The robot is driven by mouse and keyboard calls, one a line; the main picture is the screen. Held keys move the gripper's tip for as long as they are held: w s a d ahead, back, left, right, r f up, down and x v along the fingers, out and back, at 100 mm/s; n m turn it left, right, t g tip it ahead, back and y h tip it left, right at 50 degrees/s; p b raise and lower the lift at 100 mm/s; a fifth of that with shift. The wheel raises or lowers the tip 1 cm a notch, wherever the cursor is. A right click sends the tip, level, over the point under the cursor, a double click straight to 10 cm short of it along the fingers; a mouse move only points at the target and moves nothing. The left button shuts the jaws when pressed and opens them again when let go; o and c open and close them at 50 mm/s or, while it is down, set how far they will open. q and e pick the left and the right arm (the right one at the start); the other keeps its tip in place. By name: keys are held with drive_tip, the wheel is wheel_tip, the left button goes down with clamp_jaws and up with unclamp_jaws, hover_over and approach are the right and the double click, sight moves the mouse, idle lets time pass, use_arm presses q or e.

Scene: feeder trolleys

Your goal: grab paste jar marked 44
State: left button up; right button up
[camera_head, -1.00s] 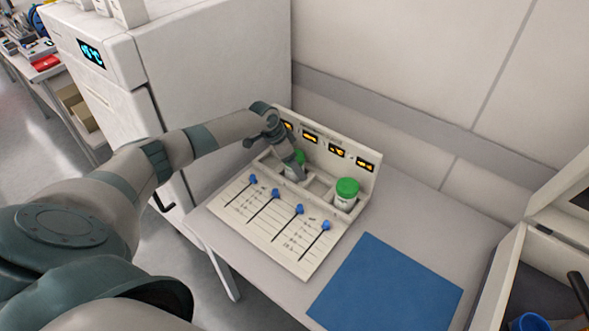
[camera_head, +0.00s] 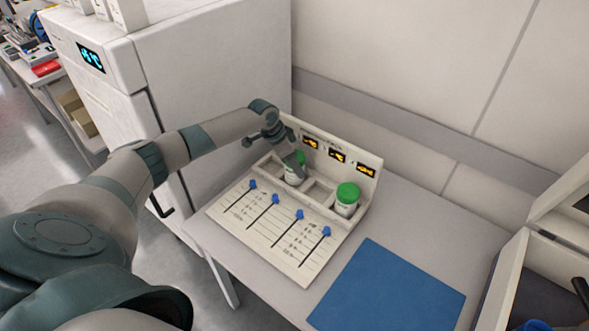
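Two white paste jars with green lids stand in slots of a pale rack (camera_head: 268,243) on the table. One jar (camera_head: 347,200) is in the right-hand slot, clear of any gripper. The numbers on the jars are too small to read. My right gripper does not show.
Small displays (camera_head: 338,155) line the rack's back panel, and sliders with blue knobs (camera_head: 299,215) its front. A blue mat (camera_head: 388,290) lies bare on the table. A white cabinet (camera_head: 215,75) stands behind my arm. An open box (camera_head: 515,270) is at the right edge.

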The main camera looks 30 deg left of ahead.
use_arm(q)
wheel_tip(320, 180, up, 2)
drive_tip(key=shift+w+r+b, duration=0.1)
drive_tip(key=shift+b, duration=0.3)
drive_tip(key=s+d+r+b, duration=0.2)
drive_tip(key=d+r, duration=0.4)
drive_tip(key=d, duration=0.4)
drive_tip(key=shift+s+b, duration=0.2)
drive_tip(key=shift+b, duration=0.2)
drive_tip(key=shift+s+d+r, duration=0.2)
drive_tip(key=shift+d+r, duration=0.25)
drive_tip(key=shift+d, duration=0.25)
drive_tip(key=shift+c, duration=0.2)
drive_tip(key=shift+d, duration=0.1)
